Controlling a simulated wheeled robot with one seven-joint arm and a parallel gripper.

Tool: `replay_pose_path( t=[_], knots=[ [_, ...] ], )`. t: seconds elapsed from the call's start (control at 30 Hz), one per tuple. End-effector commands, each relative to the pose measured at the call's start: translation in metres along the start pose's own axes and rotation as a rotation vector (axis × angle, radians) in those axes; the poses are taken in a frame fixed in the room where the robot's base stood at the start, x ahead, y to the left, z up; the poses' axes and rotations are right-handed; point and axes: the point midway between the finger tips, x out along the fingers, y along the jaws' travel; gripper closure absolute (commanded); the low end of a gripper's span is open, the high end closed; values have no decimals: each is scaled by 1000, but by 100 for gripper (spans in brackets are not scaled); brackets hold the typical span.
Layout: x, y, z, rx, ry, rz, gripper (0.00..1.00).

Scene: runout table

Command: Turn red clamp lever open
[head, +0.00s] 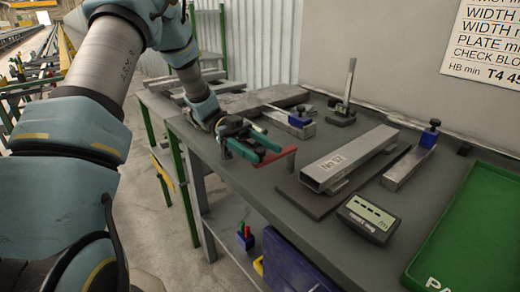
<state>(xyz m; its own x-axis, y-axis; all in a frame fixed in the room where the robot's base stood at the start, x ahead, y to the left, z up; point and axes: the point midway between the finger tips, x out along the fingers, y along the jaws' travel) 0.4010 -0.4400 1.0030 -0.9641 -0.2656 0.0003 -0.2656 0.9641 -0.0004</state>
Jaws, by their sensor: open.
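The red clamp lever (279,157) is a flat red bar near the front left edge of the grey table. It lies roughly level and sticks out to the right of my gripper. My gripper (266,149) has green fingers that are open. Its fingertips are right at the lever's near side, and I cannot tell whether they touch it. The lever's pivot and the clamp body are not clearly visible, as the gripper and wrist cover that area.
On the table (262,186) are a rectangular steel tube (345,160) on a dark plate, a digital readout (368,218), blue-clamped blocks (412,163), an upright gauge stand (344,105) and a green tray (470,235). Flat bars lie behind my wrist.

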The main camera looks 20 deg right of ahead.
Motion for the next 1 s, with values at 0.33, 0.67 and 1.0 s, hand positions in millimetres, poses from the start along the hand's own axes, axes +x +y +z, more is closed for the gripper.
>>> replay_pose_path(
  t=[0.33, 0.67, 1.0],
  knots=[
    [-8, 0, 2, 1, 0, -2, 38],
    [-71, 0, 3, 2, 0, -4, 38],
    [-106, 0, 0, 0, 1, -1, 38]
  ],
)
